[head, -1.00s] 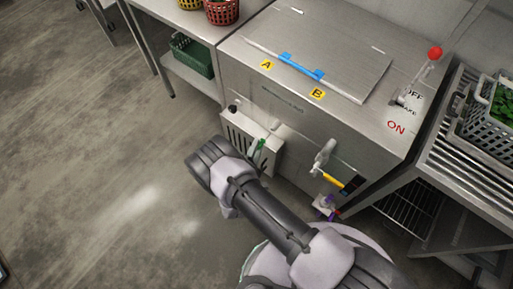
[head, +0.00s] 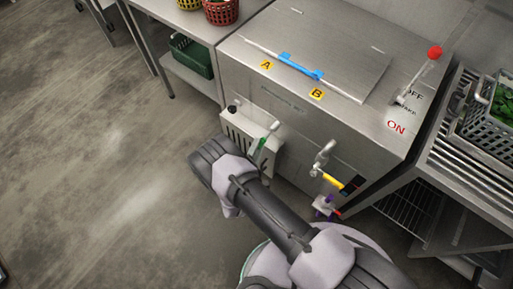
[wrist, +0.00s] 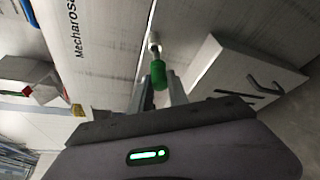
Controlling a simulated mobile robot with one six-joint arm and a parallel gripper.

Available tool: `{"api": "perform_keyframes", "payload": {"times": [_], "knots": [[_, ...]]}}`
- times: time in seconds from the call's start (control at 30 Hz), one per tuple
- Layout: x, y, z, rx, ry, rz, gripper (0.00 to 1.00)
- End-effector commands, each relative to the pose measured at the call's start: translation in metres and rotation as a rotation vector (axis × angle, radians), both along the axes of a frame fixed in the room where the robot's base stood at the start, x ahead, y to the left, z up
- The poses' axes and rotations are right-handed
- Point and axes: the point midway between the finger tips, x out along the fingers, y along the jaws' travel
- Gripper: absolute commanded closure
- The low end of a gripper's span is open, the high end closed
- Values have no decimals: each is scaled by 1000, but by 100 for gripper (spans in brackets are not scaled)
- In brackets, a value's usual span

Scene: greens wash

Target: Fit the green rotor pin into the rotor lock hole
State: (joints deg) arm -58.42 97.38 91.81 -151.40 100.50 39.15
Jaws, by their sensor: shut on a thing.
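The green rotor pin (wrist: 159,75) is held between the two fingers of my gripper (wrist: 160,90) in the wrist view, pointing at the machine's front panel. A small pale round fitting (wrist: 154,42) on the panel lies right at the pin's far end; it looks like the rotor lock hole's boss. I cannot tell whether the pin's tip is inside it or only in front of it. In the head view the green pin (head: 263,143) shows just below the pale fitting (head: 274,126), and my arm hides most of the gripper.
A white vented box (head: 238,127) juts from the machine front close beside the gripper. A tap-like valve with a yellow handle (head: 333,180) is to the right. A lever with a red knob (head: 435,53) stands on the machine top. Open floor lies at left.

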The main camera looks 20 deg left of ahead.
Motion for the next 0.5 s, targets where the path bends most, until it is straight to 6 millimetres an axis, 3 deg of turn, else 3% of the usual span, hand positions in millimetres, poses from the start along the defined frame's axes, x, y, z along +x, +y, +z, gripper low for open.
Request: {"api": "perform_keyframes", "payload": {"times": [0.5], "knots": [[12,-5,0,1,-1,-1,100]]}}
